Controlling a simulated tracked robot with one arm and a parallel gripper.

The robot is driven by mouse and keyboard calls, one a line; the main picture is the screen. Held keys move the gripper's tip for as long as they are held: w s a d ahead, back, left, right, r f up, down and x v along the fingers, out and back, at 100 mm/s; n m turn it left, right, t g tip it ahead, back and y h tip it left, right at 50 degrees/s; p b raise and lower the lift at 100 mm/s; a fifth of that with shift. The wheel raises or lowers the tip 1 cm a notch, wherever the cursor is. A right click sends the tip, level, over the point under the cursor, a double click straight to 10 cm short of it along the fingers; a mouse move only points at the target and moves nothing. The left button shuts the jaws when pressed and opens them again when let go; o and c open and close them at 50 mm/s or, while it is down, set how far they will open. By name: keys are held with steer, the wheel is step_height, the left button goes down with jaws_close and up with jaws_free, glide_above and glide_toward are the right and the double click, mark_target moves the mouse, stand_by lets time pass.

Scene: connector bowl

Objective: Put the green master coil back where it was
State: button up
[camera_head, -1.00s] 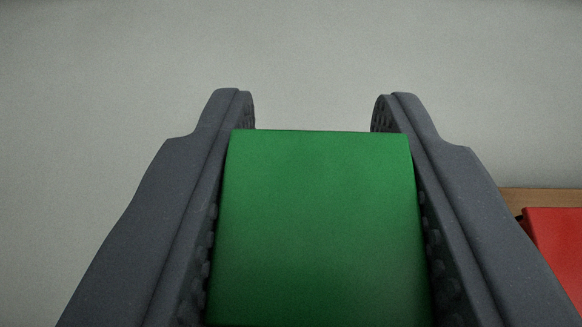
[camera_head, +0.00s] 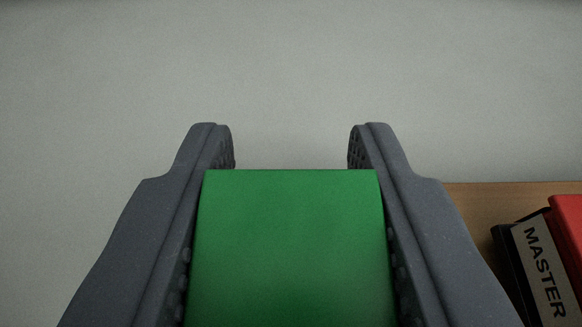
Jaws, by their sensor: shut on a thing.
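The green master coil (camera_head: 291,250) shows as a plain green block at the bottom centre of the view. My gripper (camera_head: 291,150) is shut on it, with one dark grey finger against its left side and one against its right. The fingertips reach a little past its far edge. The lower part of the block is cut off by the frame, and no label shows on the face I see.
A brown wooden surface (camera_head: 470,205) shows at the lower right, partly behind my right finger. On it is a red object (camera_head: 568,222) with a black part and a pale label (camera_head: 545,275) reading "MASTER". A plain grey wall or floor (camera_head: 290,70) fills the rest.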

steer(key=o, duration=1)
steer(key=shift+s+a+f, duration=0.1)
steer(key=shift+s+f, duration=0.15)
steer(key=shift+f, duration=0.6)
steer(key=shift+o, duration=0.3)
steer(key=shift+f, duration=0.15)
steer(key=shift+s+f+g, duration=0.1)
steer(key=shift+g, duration=0.2)
steer(key=shift+a+r+p, duration=0.1)
steer(key=shift+r+p, duration=0.3)
steer(key=shift+r, duration=0.1)
steer(key=v, duration=0.4)
steer(key=r+v, duration=0.1)
steer(key=v, duration=0.3)
steer(key=shift+b+v, duration=1.7)
steer(key=shift+b, duration=0.75)
steer(key=shift+r, duration=0.15)
